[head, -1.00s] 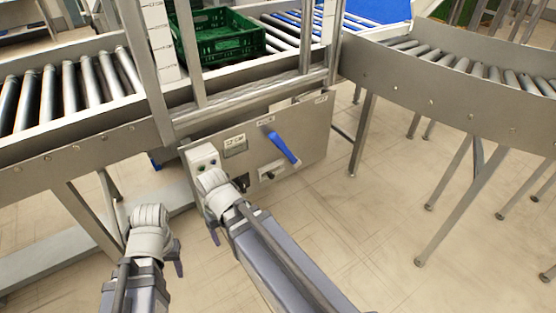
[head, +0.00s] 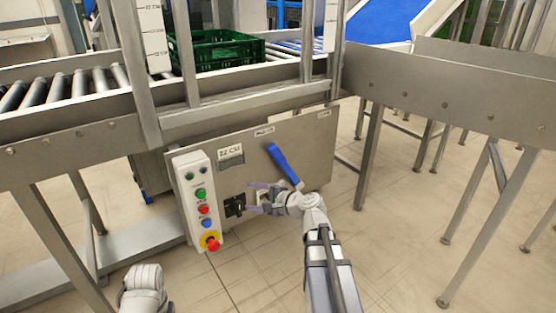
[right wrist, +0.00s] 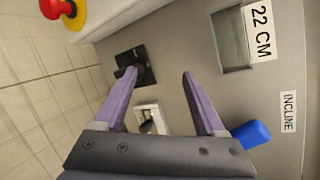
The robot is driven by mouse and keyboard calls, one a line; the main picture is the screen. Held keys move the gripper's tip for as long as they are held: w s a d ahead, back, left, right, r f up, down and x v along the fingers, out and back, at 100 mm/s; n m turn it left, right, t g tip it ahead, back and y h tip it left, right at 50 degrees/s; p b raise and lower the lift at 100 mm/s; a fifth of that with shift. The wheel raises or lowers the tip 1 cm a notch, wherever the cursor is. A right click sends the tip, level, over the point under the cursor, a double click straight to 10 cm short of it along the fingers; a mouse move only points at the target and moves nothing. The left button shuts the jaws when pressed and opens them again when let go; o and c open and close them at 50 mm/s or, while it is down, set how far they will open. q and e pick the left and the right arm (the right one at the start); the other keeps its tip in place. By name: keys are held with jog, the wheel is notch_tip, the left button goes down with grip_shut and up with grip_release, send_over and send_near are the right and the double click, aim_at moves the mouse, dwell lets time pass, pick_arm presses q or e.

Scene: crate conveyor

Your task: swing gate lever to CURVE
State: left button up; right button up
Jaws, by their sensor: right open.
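The blue lever (head: 284,165) sits on the grey panel under the conveyor, tilted with its upper end to the left. That end is below a small label (head: 264,131), which reads INCLINE in the right wrist view (right wrist: 288,112). Another label (head: 325,113) at the panel's upper right is too small to read. My right gripper (head: 252,197) is open and empty in front of the panel, below the lever, fingers pointing left. In the right wrist view a blue lever end (right wrist: 252,134) shows beside the right-hand finger. My left gripper (head: 145,295) is at the bottom edge, its fingers mostly hidden.
A button box (head: 195,195) with a red emergency stop (head: 212,243) stands left on the panel. A black switch (head: 235,205) is near my right fingertips. A "22 CM" display (head: 231,155) is above. A green crate (head: 217,52) rests on the conveyor. Conveyor legs stand right.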

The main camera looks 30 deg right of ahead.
aim_at(279, 156)
jog(key=d+r+m+t+h, duration=0.45)
jog(key=d+r+m, duration=0.25)
jog(key=d+m, duration=0.5)
jog(key=shift+w+d+n+t+y, duration=0.2)
jog(key=shift+w+n, duration=0.35)
jog(key=shift+w, duration=1.3)
jog(key=shift+w+d+n+t+y, duration=0.15)
jog(key=shift+w+n, duration=0.4)
jog(key=shift+w, duration=1.3)
grip_shut()
